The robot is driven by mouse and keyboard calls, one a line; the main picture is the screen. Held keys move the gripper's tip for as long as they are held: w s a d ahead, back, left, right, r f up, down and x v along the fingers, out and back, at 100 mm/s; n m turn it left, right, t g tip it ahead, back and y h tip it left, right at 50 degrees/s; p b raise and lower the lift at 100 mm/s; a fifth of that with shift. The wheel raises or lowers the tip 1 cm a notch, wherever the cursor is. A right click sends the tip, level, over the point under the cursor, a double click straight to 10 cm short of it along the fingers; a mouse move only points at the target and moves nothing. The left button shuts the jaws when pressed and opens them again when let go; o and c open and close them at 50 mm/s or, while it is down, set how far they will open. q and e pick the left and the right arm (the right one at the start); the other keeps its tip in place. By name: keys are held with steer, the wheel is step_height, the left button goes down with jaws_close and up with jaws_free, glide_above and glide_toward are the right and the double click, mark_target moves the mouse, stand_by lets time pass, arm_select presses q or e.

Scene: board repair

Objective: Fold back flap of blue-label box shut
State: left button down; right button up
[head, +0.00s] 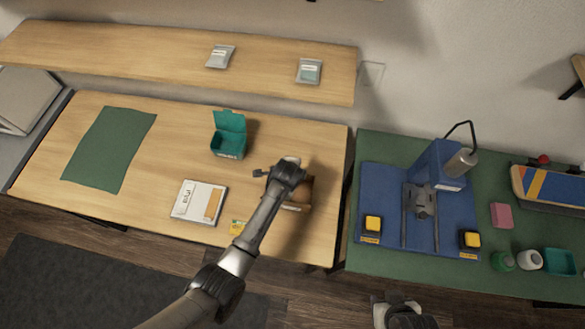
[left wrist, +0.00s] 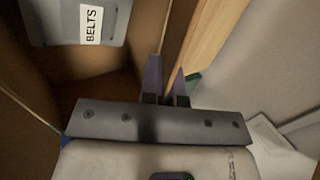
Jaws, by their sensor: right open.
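A brown cardboard box (head: 303,194) stands near the right end of the wooden table, mostly hidden under my left wrist. No blue label can be made out on it. My left gripper is over the box, its fingers hidden in the head view. In the left wrist view the left gripper (left wrist: 166,85) has its two fingers close together at the upright edge of a cardboard panel (left wrist: 183,35). Whether they pinch it is unclear. My right gripper (head: 398,308) is open and empty at the bottom edge, in front of the green bench, apart from the box.
A grey bag labelled BELTS (left wrist: 62,20) shows beside the cardboard in the left wrist view. An open teal box (head: 229,143), a white package (head: 183,211) and a yellow packet (head: 237,227) lie left of the box. A blue fixture (head: 380,185) stands on the right bench.

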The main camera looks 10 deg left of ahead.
arm_select(q)
steer(key=shift+s+a+f+t, duration=0.1)
steer(key=shift+s+f+t, duration=0.2)
steer(key=shift+t, duration=0.6)
steer(key=shift+s+t, duration=0.15)
steer(key=shift+t, duration=0.55)
steer(key=c, duration=1.3)
jaws_free()
steer(key=shift+c, duration=0.2)
steer(key=shift+r, duration=0.1)
